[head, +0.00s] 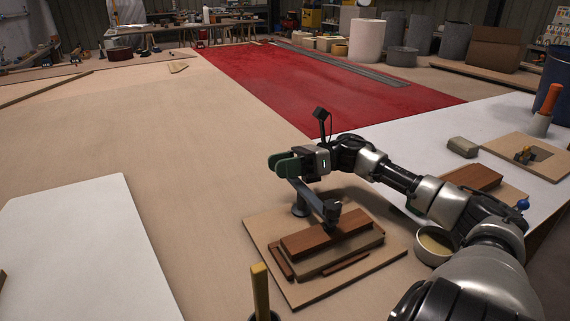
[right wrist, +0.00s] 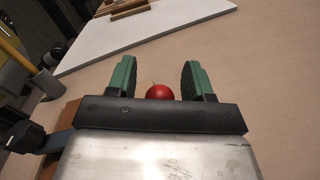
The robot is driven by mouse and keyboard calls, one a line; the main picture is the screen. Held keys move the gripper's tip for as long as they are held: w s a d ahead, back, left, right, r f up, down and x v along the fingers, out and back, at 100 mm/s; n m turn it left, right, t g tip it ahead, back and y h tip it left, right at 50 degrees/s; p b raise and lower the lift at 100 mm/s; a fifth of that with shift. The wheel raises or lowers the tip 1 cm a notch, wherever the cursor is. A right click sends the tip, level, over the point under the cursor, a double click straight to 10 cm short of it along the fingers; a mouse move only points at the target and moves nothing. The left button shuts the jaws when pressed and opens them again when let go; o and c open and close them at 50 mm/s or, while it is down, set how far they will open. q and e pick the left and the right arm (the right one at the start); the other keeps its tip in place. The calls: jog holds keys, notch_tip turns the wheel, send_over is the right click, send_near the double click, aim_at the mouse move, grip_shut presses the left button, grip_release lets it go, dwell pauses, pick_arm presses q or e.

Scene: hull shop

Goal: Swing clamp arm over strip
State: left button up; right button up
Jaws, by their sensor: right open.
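The brown wooden strip (head: 308,240) lies on a pale block on a square baseboard (head: 378,263). The dark clamp arm (head: 312,199) runs from its post (head: 300,208) toward the strip; its padded tip (head: 331,212) appears above the strip, and I cannot tell whether it touches. In the right wrist view the clamp arm (right wrist: 57,142) shows at left. My right gripper (head: 283,164) is open above the post. In the right wrist view a red ball knob (right wrist: 160,91) sits between its green fingers, with gaps on both sides. The head view hides the knob. My left gripper is out of view.
A yellow-handled tool (head: 260,290) stands in front of the baseboard. A round tin (head: 433,247) is right of it, under my right arm. A second board with a brown block (head: 472,178) lies farther right. A white panel (head: 85,250) lies at left; the tabletop between is clear.

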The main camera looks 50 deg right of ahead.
pick_arm(q)
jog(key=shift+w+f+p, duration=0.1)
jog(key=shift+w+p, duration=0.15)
jog(key=shift+p, duration=0.55)
pick_arm(e)
jog(key=v, duration=1.2)
